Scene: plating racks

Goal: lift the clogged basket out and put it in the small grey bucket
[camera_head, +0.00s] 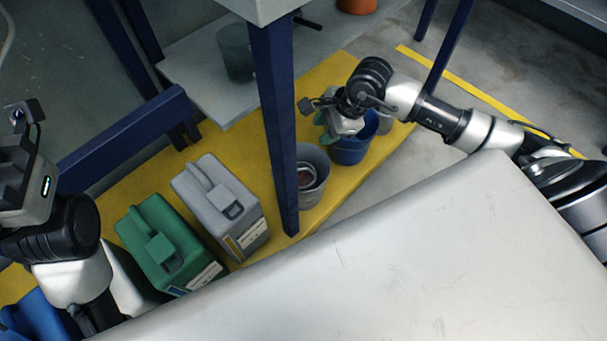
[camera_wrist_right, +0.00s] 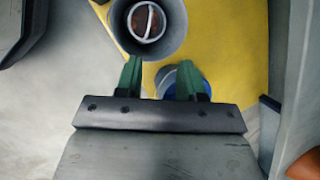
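A grey bucket (camera_head: 316,158) stands on the yellow floor strip just right of the blue post. A small round basket with a pale rim and brown-red contents (camera_head: 305,177) sits inside it. In the right wrist view the grey bucket (camera_wrist_right: 175,28) is at the top, with the basket (camera_wrist_right: 147,22) inside it and a pale bar across the basket. My right gripper (camera_wrist_right: 161,80) is open and empty, with green fingers apart; in the head view it is above the blue bucket (camera_head: 350,152). My left gripper is at the far left; its fingers do not show.
A blue post (camera_head: 275,120) and a white tabletop (camera_head: 420,260) stand close by. Grey (camera_head: 220,205) and green (camera_head: 165,240) canisters stand to the left. A dark green pot (camera_head: 236,52) is on the low shelf.

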